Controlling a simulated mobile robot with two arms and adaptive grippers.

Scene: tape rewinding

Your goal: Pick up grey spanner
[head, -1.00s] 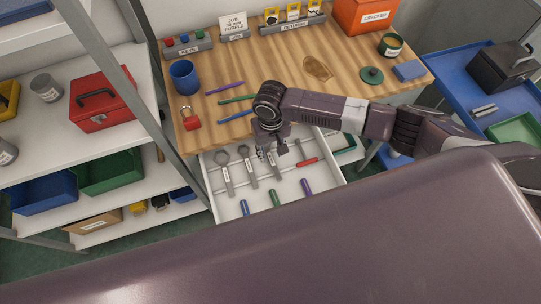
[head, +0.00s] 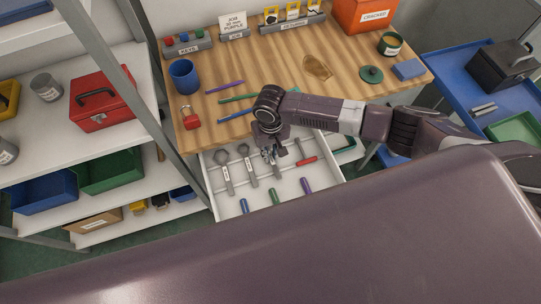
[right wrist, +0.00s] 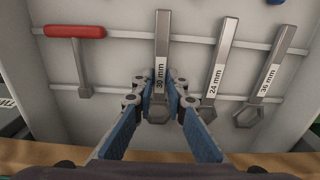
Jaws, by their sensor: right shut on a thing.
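Several grey spanners hang or lie in a row in the open white drawer (head: 330,178). In the right wrist view they are the 30 mm spanner (right wrist: 161,55), the 24 mm spanner (right wrist: 223,60) and the 36 mm spanner (right wrist: 270,72). My right gripper (head: 270,156) is over the drawer. In the right wrist view its blue-padded fingers (right wrist: 160,93) are shut on the 30 mm spanner, near its ring end. The gripper hides part of that spanner in the head view. My left gripper is not in view.
A red-handled tool (right wrist: 75,31) is beside the 30 mm spanner, with the 24 mm one close on the other side. Blue (head: 244,206), green (head: 274,197) and purple (head: 306,186) handles line the drawer's front. The wooden worktop (head: 340,50) overhangs behind.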

